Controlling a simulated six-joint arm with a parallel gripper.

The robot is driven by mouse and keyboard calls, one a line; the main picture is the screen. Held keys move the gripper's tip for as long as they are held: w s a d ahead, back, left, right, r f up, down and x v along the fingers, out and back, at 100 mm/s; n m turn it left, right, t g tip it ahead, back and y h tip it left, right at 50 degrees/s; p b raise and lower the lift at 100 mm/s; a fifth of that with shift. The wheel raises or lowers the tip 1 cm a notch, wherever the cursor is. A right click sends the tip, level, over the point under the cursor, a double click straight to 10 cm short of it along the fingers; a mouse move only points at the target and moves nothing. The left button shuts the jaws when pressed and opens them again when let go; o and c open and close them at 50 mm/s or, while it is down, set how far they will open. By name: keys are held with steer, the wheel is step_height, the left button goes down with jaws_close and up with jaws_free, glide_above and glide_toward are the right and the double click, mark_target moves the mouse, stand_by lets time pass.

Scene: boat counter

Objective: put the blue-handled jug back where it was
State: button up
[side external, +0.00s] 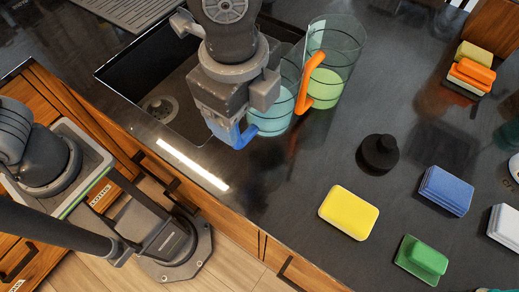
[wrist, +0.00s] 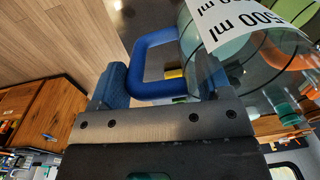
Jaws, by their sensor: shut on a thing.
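The blue-handled jug is clear with pale teal liquid (side external: 269,122). It stands upright or nearly so beside the sink's right edge in the side view; I cannot tell whether its base touches the counter. My gripper (side external: 230,132) is shut on its blue handle, which shows between the fingers in the wrist view (wrist: 143,62). The jug's clear wall with a "500 ml" label (wrist: 265,25) fills the upper right there. My gripper and wrist hide part of the jug's upper left in the side view.
A taller clear jug with an orange handle (side external: 318,78) and green liquid stands close on the right. The sink (side external: 172,88) is to the left. A dark round-topped object (side external: 379,152), yellow (side external: 348,212), blue (side external: 446,190) and green (side external: 421,259) sponges lie further right. The counter front-centre is clear.

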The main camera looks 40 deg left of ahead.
steer(key=s+d+f, duration=0.2)
steer(key=d+f, duration=0.1)
steer(key=f, duration=0.3)
steer(key=shift+d+f, duration=0.25)
steer(key=shift+d, duration=0.1)
steer(key=o, duration=1.6)
steer(key=shift+f, duration=0.15)
steer(key=r, duration=1.2)
steer(key=shift+s+r, duration=0.15)
steer(key=shift+s, duration=0.1)
